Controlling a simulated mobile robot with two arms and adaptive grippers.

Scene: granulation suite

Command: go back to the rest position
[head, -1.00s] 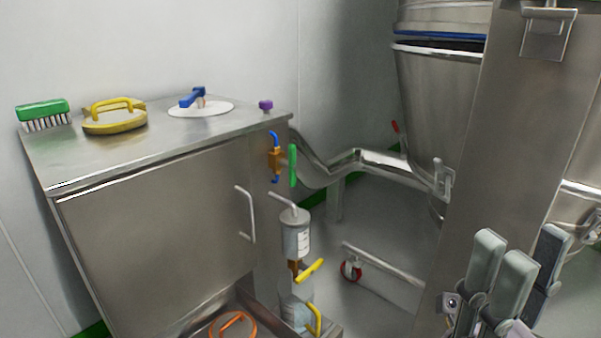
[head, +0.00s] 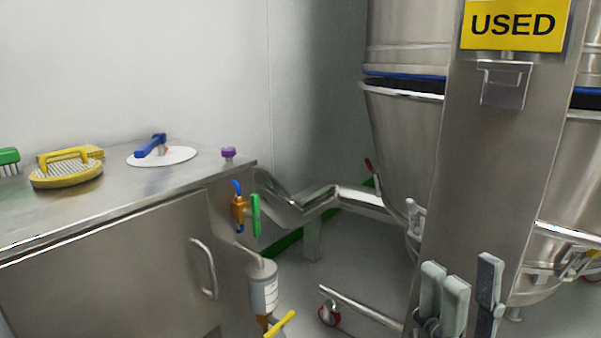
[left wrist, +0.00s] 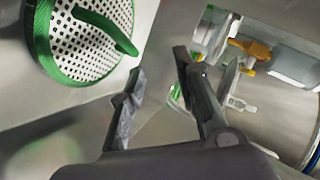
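My right gripper (head: 466,285) is at the lower right of the head view, pointing up in front of the steel column. Its grey fingers stand apart with nothing between them. My left gripper (left wrist: 155,78) shows only in the left wrist view. Its two dark fingers are spread and empty. A green-rimmed perforated disc with a green handle (left wrist: 88,38) is beyond and left of the fingers there; the frames do not show contact. My left arm is out of the head view.
A steel cabinet (head: 120,275) at left carries a yellow-handled sieve (head: 67,174), a white disc (head: 178,157) and a purple knob (head: 228,153). A column with a USED sign (head: 512,25) and a steel vessel (head: 410,130) stand at right. Open floor (head: 300,275) lies between.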

